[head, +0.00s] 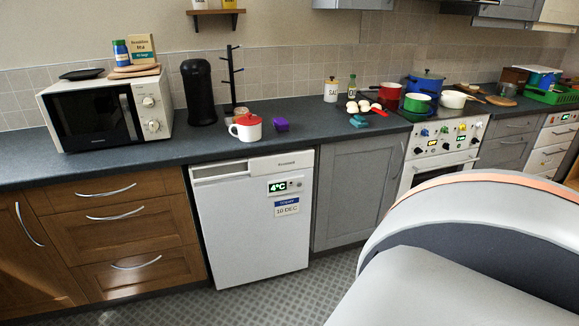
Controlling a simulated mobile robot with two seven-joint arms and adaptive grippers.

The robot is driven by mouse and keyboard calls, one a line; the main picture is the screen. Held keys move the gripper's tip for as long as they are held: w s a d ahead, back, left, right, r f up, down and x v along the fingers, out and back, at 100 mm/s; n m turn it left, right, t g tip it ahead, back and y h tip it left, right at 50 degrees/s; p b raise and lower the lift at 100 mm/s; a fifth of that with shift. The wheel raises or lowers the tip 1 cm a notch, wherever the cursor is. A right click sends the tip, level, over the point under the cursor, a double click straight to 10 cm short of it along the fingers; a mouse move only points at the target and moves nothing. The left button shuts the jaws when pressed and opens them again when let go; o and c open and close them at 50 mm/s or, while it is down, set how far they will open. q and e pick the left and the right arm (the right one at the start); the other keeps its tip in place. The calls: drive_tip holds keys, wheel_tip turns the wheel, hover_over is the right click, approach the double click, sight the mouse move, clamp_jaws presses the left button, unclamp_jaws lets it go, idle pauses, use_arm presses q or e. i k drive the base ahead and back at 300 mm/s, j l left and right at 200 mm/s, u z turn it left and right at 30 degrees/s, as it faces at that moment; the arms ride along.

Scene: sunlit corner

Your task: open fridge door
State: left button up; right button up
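The fridge (245,235) is a white under-counter unit in the middle of the head view. The door looks shut, flush with the neighbouring fronts. A recessed strip (212,171) runs along the top left of its front. Neither of my grippers shows in this view, so their states are hidden.
Wooden drawers (115,220) stand left of the fridge and a grey cupboard (355,198) right of it. Patterned floor (310,297) in front looks clear.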

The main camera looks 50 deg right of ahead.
sight(256, 227)
drive_tip(key=z, duration=1.4)
